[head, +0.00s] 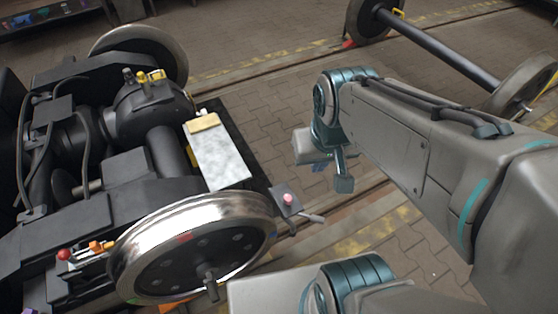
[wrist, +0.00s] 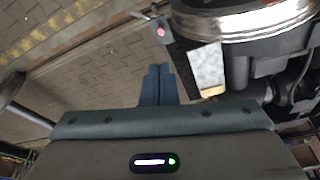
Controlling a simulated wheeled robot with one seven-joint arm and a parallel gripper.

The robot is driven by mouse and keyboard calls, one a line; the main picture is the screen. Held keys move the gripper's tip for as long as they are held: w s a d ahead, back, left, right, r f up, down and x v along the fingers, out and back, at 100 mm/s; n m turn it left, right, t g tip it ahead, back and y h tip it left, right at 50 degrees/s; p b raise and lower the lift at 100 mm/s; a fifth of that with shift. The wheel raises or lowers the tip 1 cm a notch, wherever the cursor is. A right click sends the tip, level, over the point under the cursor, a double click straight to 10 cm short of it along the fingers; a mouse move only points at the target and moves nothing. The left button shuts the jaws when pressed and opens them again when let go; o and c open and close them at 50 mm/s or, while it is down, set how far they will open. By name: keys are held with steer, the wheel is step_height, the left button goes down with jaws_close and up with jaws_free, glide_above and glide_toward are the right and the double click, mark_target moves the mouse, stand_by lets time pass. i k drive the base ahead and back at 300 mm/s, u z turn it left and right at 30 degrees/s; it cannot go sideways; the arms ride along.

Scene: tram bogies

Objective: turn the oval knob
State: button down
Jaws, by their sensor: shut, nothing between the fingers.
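No knob in these frames is clearly oval. A small grey box (head: 285,201) beside the near wheel carries a round pink-red knob (head: 288,199) and a grey lever (head: 312,217). The pink-red knob also shows in the wrist view (wrist: 161,32), beyond my fingertips. A red ball knob (head: 64,254) sits at the bogie's lower left; its exact shape is too small to tell. My gripper (wrist: 157,70) is shut and empty, apart from everything, over the brick floor. In the head view my gripper (head: 320,166) hangs to the right of the bogie and is partly hidden.
The dark bogie (head: 120,195) fills the left, with a shiny steel wheel (head: 195,250) in front. A pale metal plate (head: 218,155) with a yellow block (head: 203,122) lies on its right side. A loose wheelset (head: 440,48) stands at the back right. Brick floor between is clear.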

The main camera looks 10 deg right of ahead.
mark_target(287, 198)
steer(key=k, duration=0.5)
steer(key=z, duration=1.15)
steer(key=i, duration=0.85)
steer(key=u, duration=1.7)
